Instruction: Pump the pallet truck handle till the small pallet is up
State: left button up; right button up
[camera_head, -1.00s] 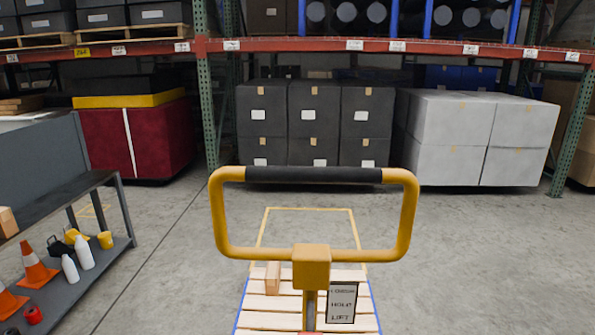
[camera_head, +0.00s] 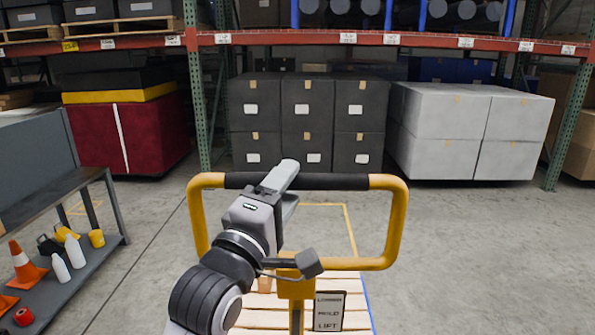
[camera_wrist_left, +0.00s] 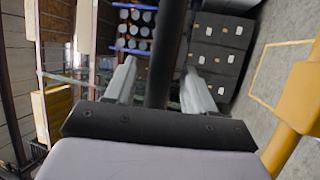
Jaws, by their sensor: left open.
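The yellow pallet truck handle (camera_head: 397,225) stands upright as a loop in the middle of the head view, with a black grip (camera_head: 335,181) along its top bar. My left gripper (camera_head: 287,190) is open at the middle of that grip. In the left wrist view the dark grip (camera_wrist_left: 166,45) runs between the two spread fingers, which are not closed on it. The small pallet (camera_head: 265,316) of pale slats lies low behind the handle, partly hidden by my left arm. A sign (camera_head: 328,311) at the handle's base shows lowered, hold and lift. My right gripper is not in view.
A grey bench (camera_head: 62,190) with cones and bottles on its lower shelf stands at left. Racking with dark totes (camera_head: 307,125), white boxes (camera_head: 460,130) and a red load (camera_head: 125,135) spans the back. The floor (camera_head: 470,260) at right is clear.

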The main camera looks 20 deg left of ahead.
pick_arm(q)
jog(key=x, duration=0.4)
jog(key=shift+p, duration=0.3)
jog(key=shift+f, duration=0.1)
grip_shut()
